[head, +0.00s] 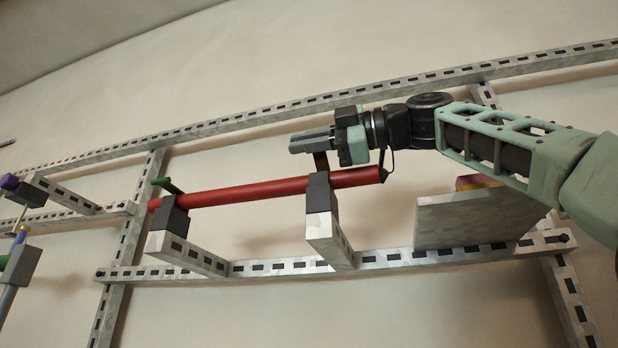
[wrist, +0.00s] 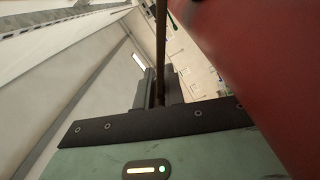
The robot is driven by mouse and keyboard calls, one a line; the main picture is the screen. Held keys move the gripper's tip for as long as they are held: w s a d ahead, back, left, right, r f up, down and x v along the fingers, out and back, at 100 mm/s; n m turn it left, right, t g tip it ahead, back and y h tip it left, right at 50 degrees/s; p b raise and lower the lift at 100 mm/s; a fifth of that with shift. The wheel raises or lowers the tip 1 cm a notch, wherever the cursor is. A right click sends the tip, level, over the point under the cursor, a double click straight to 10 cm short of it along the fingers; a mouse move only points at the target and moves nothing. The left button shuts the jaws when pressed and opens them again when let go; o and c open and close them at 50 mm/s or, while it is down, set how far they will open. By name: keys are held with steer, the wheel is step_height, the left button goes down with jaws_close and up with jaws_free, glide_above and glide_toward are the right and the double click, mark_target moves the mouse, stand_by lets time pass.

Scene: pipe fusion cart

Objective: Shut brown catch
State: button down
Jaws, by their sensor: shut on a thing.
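The brown catch (head: 321,163) stands up from the dark right-hand pipe holder (head: 319,193), beside the red pipe (head: 250,191). My gripper (head: 312,142) is above that holder, with its fingers shut on the upper part of the catch. In the wrist view the catch is a thin brown bar (wrist: 161,45) running up from between the fingers (wrist: 158,90). The red pipe fills the right of that view. The fingers hide the top of the catch in the head view.
A green catch (head: 167,185) sticks up at the left-hand holder (head: 174,215). Slotted metal rails (head: 290,265) run below and behind the pipe. A grey panel (head: 470,220) stands at right below my arm. Purple- and blue-topped parts are at far left.

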steer(key=shift+s+a+f+n+b, duration=0.15)
steer(key=shift+s+f+n+b, duration=0.2)
steer(key=shift+f+n+b, duration=0.45)
steer(key=shift+r, duration=0.2)
steer(key=c, duration=1.5)
jaws_free()
steer(key=b+v, duration=0.3)
steer(key=v, duration=1.4)
steer(key=shift+d, duration=0.2)
steer(key=shift+s, duration=0.15)
